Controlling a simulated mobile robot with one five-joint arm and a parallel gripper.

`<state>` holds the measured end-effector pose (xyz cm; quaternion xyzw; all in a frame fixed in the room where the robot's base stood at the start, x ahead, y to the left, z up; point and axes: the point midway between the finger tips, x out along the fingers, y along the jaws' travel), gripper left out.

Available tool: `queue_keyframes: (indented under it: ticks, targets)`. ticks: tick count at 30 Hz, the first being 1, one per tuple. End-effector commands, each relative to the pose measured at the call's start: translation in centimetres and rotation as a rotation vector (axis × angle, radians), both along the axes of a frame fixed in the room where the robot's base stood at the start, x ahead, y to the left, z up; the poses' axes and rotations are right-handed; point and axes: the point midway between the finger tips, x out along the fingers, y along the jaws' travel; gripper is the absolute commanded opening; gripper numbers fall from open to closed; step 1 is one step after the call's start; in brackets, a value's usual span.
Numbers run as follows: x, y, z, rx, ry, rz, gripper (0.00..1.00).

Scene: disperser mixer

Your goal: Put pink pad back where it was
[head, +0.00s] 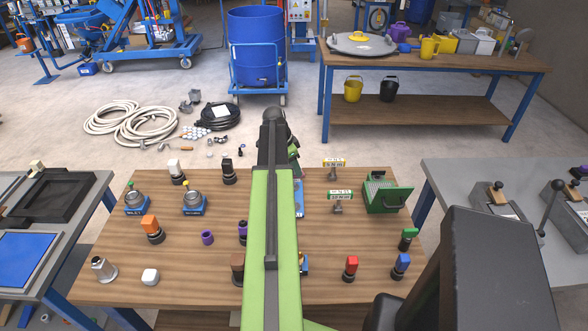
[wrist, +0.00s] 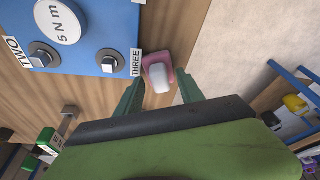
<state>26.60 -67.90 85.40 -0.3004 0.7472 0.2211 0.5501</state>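The pink pad (wrist: 150,61) shows in the wrist view, with a pale, rounded block (wrist: 160,77) on its near side. It lies beside the corner of a blue panel (wrist: 88,62), close to the label THREE, over the table edge as seen. My gripper (wrist: 158,76) has its two green fingers spread, one on each side of the pad and block. Small gaps seem to show between fingertips and pad, so I see no clear grip.
The blue panel bears a round 5 N m plate and metal knobs.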

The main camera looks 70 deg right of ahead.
Motion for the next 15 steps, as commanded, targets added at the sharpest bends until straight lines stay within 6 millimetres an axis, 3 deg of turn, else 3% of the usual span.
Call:
queue_keyframes:
  ticks: [8,15]
  targets:
    - [0.0,0.0,0.2,0.000,0.000,0.000,0.45]
    - [0.3,0.4,2.8,0.000,0.000,-0.001,0.45]
